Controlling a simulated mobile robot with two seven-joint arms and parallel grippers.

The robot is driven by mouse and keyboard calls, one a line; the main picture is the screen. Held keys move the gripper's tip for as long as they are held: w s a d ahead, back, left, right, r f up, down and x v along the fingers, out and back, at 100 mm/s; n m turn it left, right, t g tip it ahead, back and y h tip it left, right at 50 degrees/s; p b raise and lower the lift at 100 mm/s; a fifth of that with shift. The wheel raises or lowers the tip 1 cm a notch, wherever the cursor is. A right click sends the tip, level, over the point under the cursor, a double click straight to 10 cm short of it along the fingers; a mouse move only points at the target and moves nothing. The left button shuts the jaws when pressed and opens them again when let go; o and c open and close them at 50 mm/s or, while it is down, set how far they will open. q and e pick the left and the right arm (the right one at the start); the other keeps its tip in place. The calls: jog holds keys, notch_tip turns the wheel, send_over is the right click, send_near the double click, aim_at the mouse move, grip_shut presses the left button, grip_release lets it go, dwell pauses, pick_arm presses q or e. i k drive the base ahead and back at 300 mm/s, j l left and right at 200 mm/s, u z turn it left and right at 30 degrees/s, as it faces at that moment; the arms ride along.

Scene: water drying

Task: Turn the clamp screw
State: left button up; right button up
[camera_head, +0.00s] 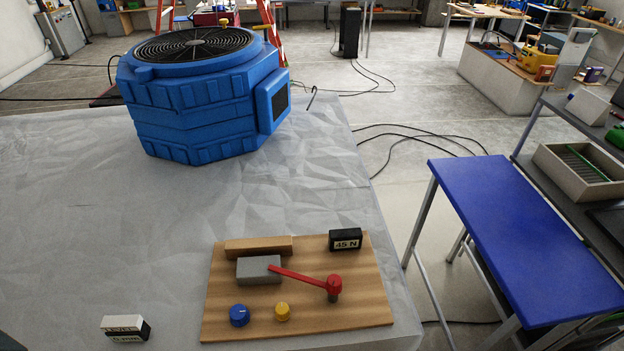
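A wooden board (370,283) lies flat at the front right of the grey table. On it stands a grey block (258,269) in front of a wooden bar (258,246). A red lever (300,277) runs from the grey block to a red round-topped post (334,288). A blue knob (239,315) and a yellow knob (282,312) sit at the board's front. A small black display (345,240) reads "45 N". I cannot tell which part is the clamp screw. Neither gripper shows.
A large blue fan unit (203,105) stands at the back of the grey table (110,235). A small black-and-white block (125,328) lies at the front left. The table's right edge is close to the board. A blue bench (520,235) stands apart on the right.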

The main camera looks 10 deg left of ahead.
aim_at(239, 315)
jog(key=k+j+u, duration=0.1)
jog(key=u, duration=0.15)
jog(key=k+j+u, duration=0.1)
jog(key=j+u, duration=0.15)
jog(key=i+l+u, duration=0.15)
jog(key=u, duration=0.25)
jog(key=i+l+u, duration=0.35)
jog(key=l+u, duration=0.2)
jog(key=u, duration=0.2)
jog(key=i, duration=0.05)
